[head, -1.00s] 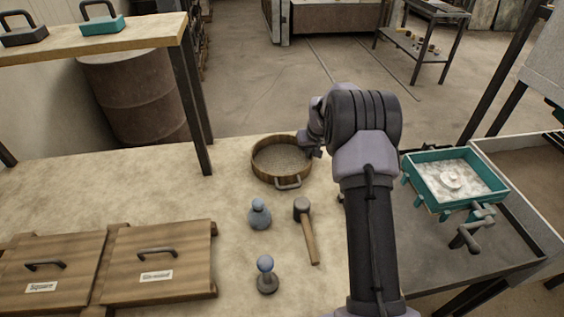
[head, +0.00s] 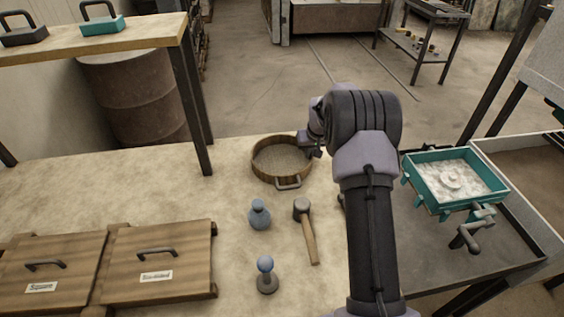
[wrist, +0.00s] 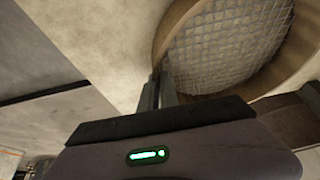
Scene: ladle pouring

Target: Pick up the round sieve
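The round sieve (head: 265,174), a wooden ring with a grey mesh and a small handle at its front, lies flat on the bench in the head view. In the wrist view its wooden rim and wire mesh (wrist: 228,45) fill the upper right. My gripper (head: 306,146) is at the sieve's right side in the head view, partly hidden by my wrist. In the wrist view its two fingers (wrist: 159,88) are close together at the rim, with the rim's edge between their tips. The exact contact is partly hidden.
A mallet (head: 306,230), a blue-grey bulb (head: 259,215) and a small knobbed stamp (head: 267,275) are in front of the sieve. Two lidded wooden boxes (head: 160,260) are at front left. A teal box of white powder (head: 455,180) is on the right. A shelf post (head: 192,110) rises left.

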